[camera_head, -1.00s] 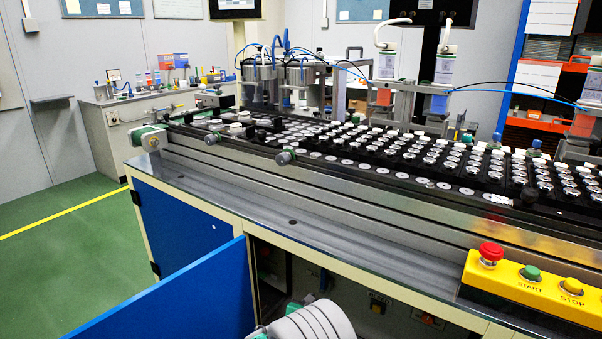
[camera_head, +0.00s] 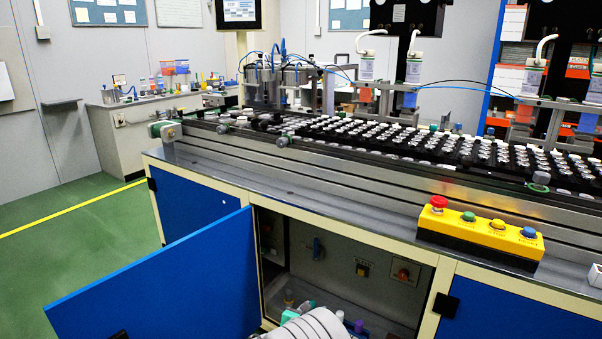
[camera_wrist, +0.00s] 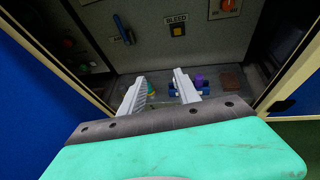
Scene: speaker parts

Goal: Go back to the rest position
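My gripper (camera_wrist: 161,82) shows in the wrist view with its two pale fingers apart and nothing seen between the tips. It faces into the open cabinet (camera_head: 345,262) under the bench. On the cabinet floor beyond the fingers are a green and yellow cone-like piece (camera_wrist: 151,88), a purple piece (camera_wrist: 199,79), blue pieces beside the right finger and a reddish-brown block (camera_wrist: 230,81). In the head view my white ringed arm shows at the bottom, in front of the cabinet opening, and the fingertips cannot be made out.
The blue cabinet door (camera_head: 160,285) stands swung open at the left. Above is the bench with a conveyor line of speaker parts (camera_head: 400,140). A yellow button box (camera_head: 482,232) sits on its front edge. Green floor (camera_head: 65,255) is clear at the left.

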